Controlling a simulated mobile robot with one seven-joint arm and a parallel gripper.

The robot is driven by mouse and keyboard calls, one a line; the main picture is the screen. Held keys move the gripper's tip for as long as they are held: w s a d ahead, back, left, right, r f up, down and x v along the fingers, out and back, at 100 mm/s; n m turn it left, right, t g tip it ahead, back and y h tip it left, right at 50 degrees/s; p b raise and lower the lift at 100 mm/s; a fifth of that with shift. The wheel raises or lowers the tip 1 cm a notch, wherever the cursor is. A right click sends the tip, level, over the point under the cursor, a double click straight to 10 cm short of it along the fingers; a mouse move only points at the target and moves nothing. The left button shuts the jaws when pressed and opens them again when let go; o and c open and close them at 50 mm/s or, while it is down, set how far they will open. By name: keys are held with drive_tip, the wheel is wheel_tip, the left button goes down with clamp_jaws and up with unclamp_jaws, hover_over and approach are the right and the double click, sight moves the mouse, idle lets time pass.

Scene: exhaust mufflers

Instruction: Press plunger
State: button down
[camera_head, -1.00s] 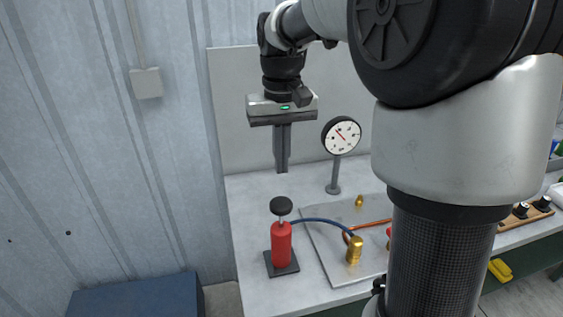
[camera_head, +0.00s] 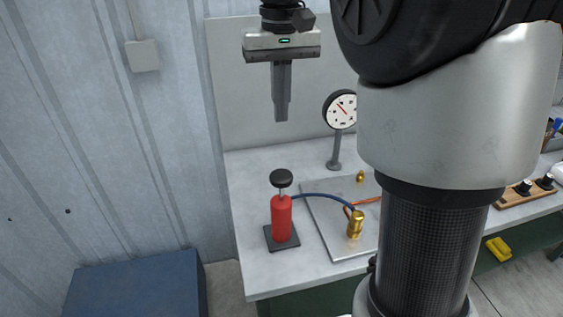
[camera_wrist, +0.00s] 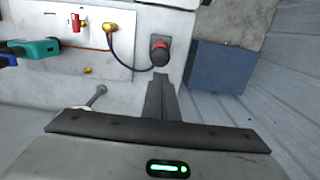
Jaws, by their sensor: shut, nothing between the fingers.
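The plunger is a black round knob (camera_head: 281,178) on a thin rod atop a red cylinder (camera_head: 281,218), standing upright on a dark square base at the left end of the workbench. The knob is raised above the cylinder. My gripper (camera_head: 281,119) is shut and empty, pointing down, well above the knob and apart from it in the head view. In the wrist view the knob (camera_wrist: 160,56) lies just beyond the shut fingertips (camera_wrist: 160,80) and hides most of the red cylinder.
A blue hose (camera_head: 322,196) runs from the cylinder to a brass fitting (camera_head: 355,224) on a metal plate (camera_head: 330,247). A dial gauge (camera_head: 341,110) on a post stands behind. A blue box (camera_head: 135,290) is at lower left. A teal tool (camera_wrist: 35,47) lies on the bench.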

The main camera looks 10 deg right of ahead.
sight(281, 175)
drive_tip(key=shift+f, duration=0.15)
wheel_tip(281, 175, down, 14)
drive_tip(key=shift+r+b, duration=0.1)
drive_tip(key=shift+b, duration=0.8)
wheel_tip(281, 175, down, 6)
drive_tip(key=b, duration=0.2)
drive_tip(key=shift+r+b, duration=0.15)
drive_tip(key=shift+b, duration=0.15)
drive_tip(key=shift+s, duration=0.1)
wheel_tip(281, 175, up, 14)
drive_tip(key=p, duration=0.4)
drive_tip(key=shift+r+p, duration=0.25)
drive_tip(key=shift+p, duration=0.15)
